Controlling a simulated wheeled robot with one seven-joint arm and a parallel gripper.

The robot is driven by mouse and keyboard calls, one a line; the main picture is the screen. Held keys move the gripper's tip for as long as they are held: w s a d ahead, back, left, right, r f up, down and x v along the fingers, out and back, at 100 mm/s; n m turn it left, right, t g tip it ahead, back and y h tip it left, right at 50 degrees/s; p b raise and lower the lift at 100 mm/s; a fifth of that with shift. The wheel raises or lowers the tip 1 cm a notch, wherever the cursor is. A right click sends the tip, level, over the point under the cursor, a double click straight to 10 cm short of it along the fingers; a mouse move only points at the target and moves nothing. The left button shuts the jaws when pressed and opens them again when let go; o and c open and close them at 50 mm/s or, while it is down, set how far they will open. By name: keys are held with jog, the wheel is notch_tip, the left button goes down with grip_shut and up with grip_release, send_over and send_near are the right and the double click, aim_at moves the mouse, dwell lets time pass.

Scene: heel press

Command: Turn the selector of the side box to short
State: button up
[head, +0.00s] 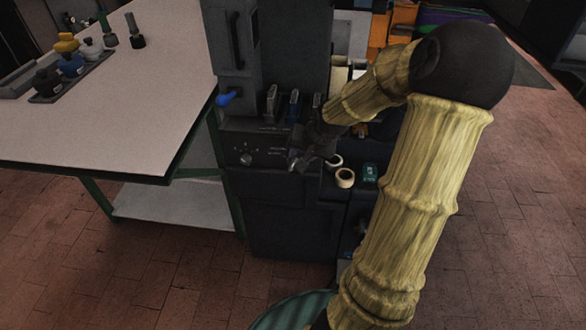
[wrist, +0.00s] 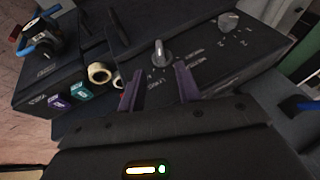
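The dark side box (wrist: 225,65) carries a grey selector knob (wrist: 163,52) with small printed labels around it, too small to read surely. The knob's long grip stands nearly upright in the wrist view. A second grey knob (wrist: 228,20) sits to its right on the same face, with marks beside it; a knob also shows left of my gripper in the head view (head: 246,159). My gripper (wrist: 158,82) is open and empty, its two purple fingers pointing at the first knob, which appears just beyond the tips. In the head view my gripper (head: 303,157) is at the box front, partly hiding it.
Pale rings (head: 345,178) and a teal block (head: 370,172) sit right of my gripper. A blue handle (head: 228,97) juts out on the left. A white-topped table (head: 120,110) stands at the left. The brick floor (head: 190,275) in front is open.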

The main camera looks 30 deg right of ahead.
aim_at(292, 165)
jog(key=b+x, duration=0.3)
jog(key=x, duration=0.6)
grip_shut()
